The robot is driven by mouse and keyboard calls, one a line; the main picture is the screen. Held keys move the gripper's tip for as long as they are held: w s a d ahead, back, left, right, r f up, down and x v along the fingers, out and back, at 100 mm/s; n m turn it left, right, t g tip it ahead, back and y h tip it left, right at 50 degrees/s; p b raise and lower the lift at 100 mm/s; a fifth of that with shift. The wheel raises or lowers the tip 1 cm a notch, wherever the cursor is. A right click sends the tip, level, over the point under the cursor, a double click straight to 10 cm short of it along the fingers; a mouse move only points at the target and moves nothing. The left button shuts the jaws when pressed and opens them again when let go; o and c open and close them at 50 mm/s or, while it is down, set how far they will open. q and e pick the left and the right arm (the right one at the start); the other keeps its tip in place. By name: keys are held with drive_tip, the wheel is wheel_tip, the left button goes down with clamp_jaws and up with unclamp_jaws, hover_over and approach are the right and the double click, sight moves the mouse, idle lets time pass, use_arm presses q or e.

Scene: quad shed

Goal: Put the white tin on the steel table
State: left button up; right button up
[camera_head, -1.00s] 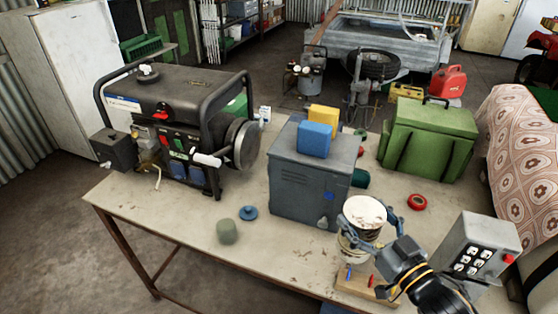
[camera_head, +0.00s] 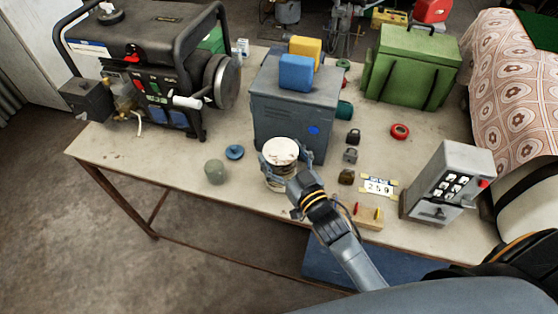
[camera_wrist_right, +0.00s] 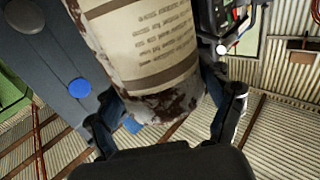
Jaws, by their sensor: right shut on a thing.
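The white tin (camera_head: 281,151), a worn, rust-stained cylinder, is upright in front of the grey metal box. My right gripper (camera_head: 279,172) is shut around its sides. In the right wrist view the tin (camera_wrist_right: 150,45) fills the upper middle, with printed lines and rusty patches, between the fingers of my right gripper (camera_wrist_right: 168,108). I cannot tell whether its base touches the table below. That table (camera_head: 150,158) has a pale worn top and rusty legs; I cannot tell if it is the steel table. My left gripper is not in view.
A generator (camera_head: 150,70) stands at left on the table. The grey box (camera_head: 290,110) carries a blue and a yellow block. A green chest (camera_head: 410,65), red tape roll (camera_head: 400,131), padlocks and keypad box (camera_head: 447,180) are at right. A grey-green cylinder (camera_head: 215,171) and blue disc (camera_head: 235,152) lie left of the tin.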

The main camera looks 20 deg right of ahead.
drive_tip(key=f, duration=0.3)
drive_tip(key=shift+w+a+p, duration=0.2)
drive_tip(key=shift+a+p, duration=0.1)
drive_tip(key=shift+p, duration=0.05)
drive_tip(key=shift+f, duration=0.4)
drive_tip(key=o, duration=1.5)
drive_tip(key=shift+o, duration=1.2)
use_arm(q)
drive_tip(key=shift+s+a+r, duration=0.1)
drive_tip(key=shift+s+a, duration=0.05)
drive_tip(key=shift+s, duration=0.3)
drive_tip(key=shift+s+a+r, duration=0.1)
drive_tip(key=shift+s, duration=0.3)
